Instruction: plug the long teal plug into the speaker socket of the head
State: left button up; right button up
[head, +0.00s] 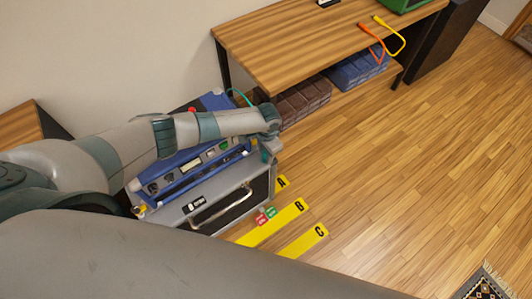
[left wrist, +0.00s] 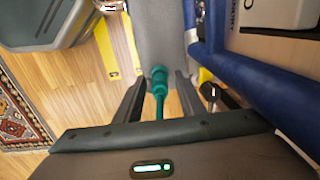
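The blue amp head (head: 185,168) sits on a grey speaker cabinet (head: 232,196) by the wall. My left arm crosses over it, and my left gripper (head: 267,150) is at its right end. In the left wrist view the long teal plug (left wrist: 158,82) is between the fingertips of my left gripper (left wrist: 160,78), which look closed around it, clear of the floor. Part of the head's blue frame (left wrist: 205,25) is beside the gripper there. A teal cable (head: 238,97) curves behind the head. The speaker socket cannot be made out. My right gripper is not in view.
A wooden bench (head: 290,42) stands behind, with an orange cable (head: 372,45) and a yellow cable (head: 398,35) hanging over its edge. Yellow floor strips (head: 275,225) marked A, B and C lie before the cabinet.

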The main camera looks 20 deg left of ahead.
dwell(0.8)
pick_arm(q)
grip_shut()
jog(key=shift+r, duration=0.15)
jog(key=shift+s+d+r+p, duration=0.1)
jog(key=shift+r+p, duration=2.75)
jog(key=shift+p, duration=0.2)
